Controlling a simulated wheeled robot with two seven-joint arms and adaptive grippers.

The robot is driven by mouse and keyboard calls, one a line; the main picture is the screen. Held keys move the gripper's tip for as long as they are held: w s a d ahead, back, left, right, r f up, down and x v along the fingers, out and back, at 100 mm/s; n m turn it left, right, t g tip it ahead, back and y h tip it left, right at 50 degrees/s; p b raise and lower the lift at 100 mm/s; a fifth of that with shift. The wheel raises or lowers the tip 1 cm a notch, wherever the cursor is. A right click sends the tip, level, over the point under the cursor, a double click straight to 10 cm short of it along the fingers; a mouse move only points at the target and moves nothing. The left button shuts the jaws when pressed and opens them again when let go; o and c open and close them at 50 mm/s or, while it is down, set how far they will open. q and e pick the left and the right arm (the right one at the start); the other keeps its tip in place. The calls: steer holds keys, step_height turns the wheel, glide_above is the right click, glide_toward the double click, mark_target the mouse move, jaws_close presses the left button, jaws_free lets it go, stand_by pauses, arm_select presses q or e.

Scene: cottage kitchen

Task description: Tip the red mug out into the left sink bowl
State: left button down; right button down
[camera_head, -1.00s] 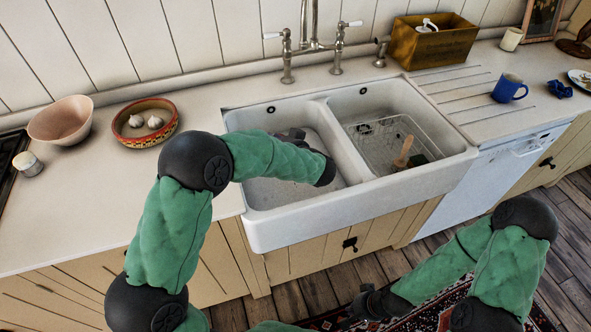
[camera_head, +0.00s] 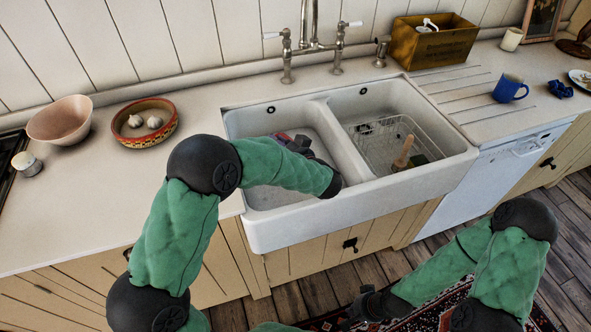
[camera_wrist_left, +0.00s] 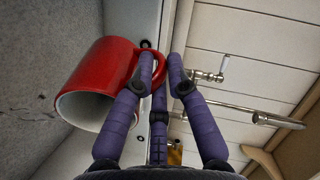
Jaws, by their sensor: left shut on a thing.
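The red mug (camera_wrist_left: 100,82) is in my left gripper, which is shut on its handle in the left wrist view (camera_wrist_left: 161,62). The mug is tipped over, its white inside showing and its mouth facing down and to the lower left of that view. My arm hides much of the bowl. My right gripper (camera_head: 368,304) is low in front of the cabinets, its fingers too dark to read.
The right sink bowl (camera_head: 375,98) holds a wire rack and a wooden-handled brush (camera_head: 404,152). The tap (camera_head: 313,30) rises behind the sink. A patterned bowl with garlic (camera_head: 145,136) and a pink bowl (camera_head: 60,120) stand left. A blue mug (camera_head: 508,88) stands right.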

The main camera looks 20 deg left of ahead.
arm_select(q)
steer(key=shift+s+d+r, duration=0.15)
steer(key=shift+s+d, duration=0.05)
steer(key=shift+d, duration=0.05)
steer(key=shift+t+y+b, duration=0.5)
steer(key=shift+b, duration=0.85)
steer(key=b, duration=0.3)
steer(key=shift+s+d+t+y+b, duration=0.3)
steer(key=shift+s+d+y, duration=0.05)
steer(key=shift+d+y, duration=0.05)
steer(key=shift+r+p, duration=0.4)
steer(key=shift+p, duration=0.1)
steer(key=shift+r, duration=0.3)
steer(key=shift+r, duration=0.1)
